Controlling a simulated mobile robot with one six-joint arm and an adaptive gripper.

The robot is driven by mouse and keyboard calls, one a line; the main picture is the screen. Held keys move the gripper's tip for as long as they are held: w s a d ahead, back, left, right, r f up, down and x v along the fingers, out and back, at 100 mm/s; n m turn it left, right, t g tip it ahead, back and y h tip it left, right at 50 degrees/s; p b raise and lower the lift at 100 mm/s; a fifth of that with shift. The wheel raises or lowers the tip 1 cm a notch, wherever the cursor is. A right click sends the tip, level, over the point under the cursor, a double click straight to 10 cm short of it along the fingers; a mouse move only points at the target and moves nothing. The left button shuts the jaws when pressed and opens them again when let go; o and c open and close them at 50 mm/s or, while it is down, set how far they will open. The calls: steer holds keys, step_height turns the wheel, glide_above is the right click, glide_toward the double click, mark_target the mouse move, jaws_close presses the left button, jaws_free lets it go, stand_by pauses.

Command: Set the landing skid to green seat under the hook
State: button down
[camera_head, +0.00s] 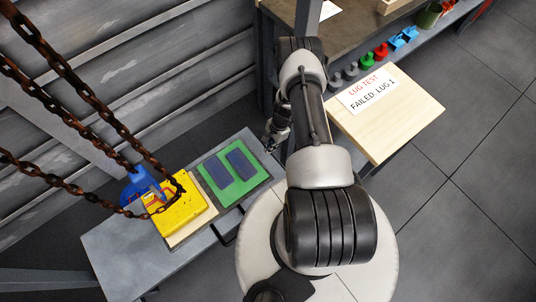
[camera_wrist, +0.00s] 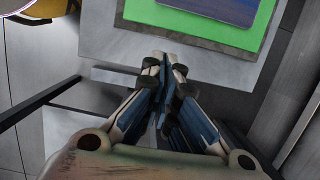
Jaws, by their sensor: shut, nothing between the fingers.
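A green seat (camera_head: 222,190) with two dark blue pads lies on a dark grey plate on a low grey bench. In the wrist view the green seat (camera_wrist: 266,22) is at the top, partly cut off. Left of it, a yellow seat (camera_head: 190,214) sits on a pale board. A blue hook block (camera_head: 139,186) hangs on rusty chains over the yellow side; the hook tip is hard to make out. I cannot tell which part is the landing skid. My gripper (camera_wrist: 164,66) is shut and empty, near the dark plate's edge. It also shows beyond the green seat in the head view (camera_head: 274,134).
The grey bench (camera_head: 125,262) has bare room at its left end. A wooden board (camera_head: 410,112) with a "LUG TEST FAILED: LUG 1" sign stands right of my arm. Behind it a shelf holds small coloured parts (camera_head: 381,52). Rusty chains (camera_head: 85,92) hang at the left.

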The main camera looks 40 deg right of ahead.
steer(key=b+x, duration=0.3)
steer(key=x, duration=0.6)
steer(key=shift+a+f+b, duration=0.1)
steer(key=shift+f+b, duration=0.25)
steer(key=shift+f, duration=0.05)
steer(key=shift+a, duration=0.1)
